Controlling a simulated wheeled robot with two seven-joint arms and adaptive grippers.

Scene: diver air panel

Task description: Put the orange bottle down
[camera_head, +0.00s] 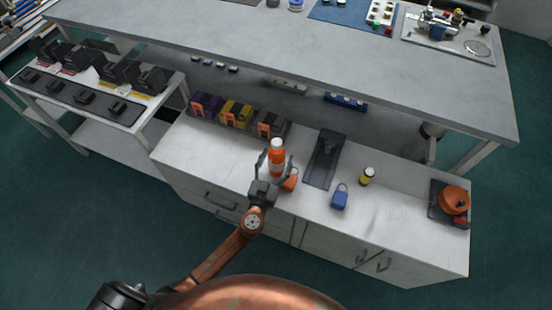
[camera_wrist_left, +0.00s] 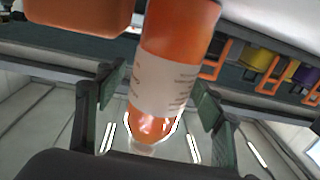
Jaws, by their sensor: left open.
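The orange bottle (camera_head: 277,158) has a pale label and a white cap. It looks upright on the white counter (camera_head: 240,165). My left gripper (camera_head: 270,168) is open, with one finger on each side of the bottle. In the left wrist view, the bottle (camera_wrist_left: 168,85) appears cap-down between the open fingers (camera_wrist_left: 152,105). A gap shows at the left finger, while the right finger is close to the bottle; contact there cannot be told. The bottle's base is hidden in both views. My right gripper is not in view.
An orange object (camera_head: 290,180) sits right beside my gripper. A dark tray (camera_head: 323,165), a blue padlock (camera_head: 340,198) and a small yellow-labelled bottle (camera_head: 367,176) are to the right. Purple, yellow and grey bins (camera_head: 237,113) stand behind. The raised bench (camera_head: 300,50) overhangs the back.

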